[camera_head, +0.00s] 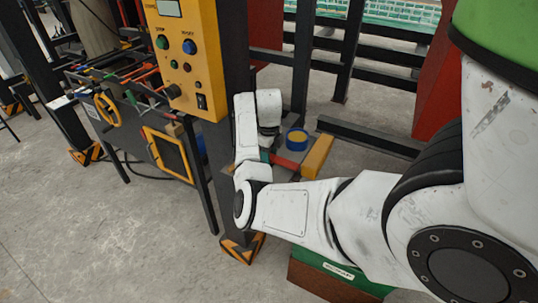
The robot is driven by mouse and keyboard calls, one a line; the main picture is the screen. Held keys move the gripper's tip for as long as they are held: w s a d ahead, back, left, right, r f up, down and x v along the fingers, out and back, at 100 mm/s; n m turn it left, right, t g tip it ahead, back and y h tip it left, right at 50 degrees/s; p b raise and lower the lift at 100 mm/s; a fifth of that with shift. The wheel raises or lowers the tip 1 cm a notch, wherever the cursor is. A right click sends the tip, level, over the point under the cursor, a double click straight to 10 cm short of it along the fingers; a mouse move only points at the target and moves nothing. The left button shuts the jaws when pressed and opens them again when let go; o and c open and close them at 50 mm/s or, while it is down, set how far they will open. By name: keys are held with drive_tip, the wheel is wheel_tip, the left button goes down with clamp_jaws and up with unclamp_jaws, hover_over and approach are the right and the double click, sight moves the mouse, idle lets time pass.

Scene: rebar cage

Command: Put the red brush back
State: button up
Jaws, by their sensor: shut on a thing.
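A red bar-shaped thing, which looks like the red brush (288,163), shows on or just above a small shelf beside the dark post, in the middle of the picture. Its left end is close under the end of my arm, and its bristles cannot be made out. My gripper (267,146) points down there, small and dark, partly hidden by my white wrist links. It is shut on what looks like the red brush; the fingertips are not clear.
A blue and yellow round pot (297,139) and a yellow block (318,157) stand close to the right. The yellow control box (186,52) and a tool-covered bench (125,85) are at the left. Dark posts and rails surround the shelf. Concrete floor is clear at lower left.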

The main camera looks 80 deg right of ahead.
drive_tip(key=shift+f, duration=0.2)
drive_tip(key=o, duration=0.9)
drive_tip(key=shift+o, duration=0.2)
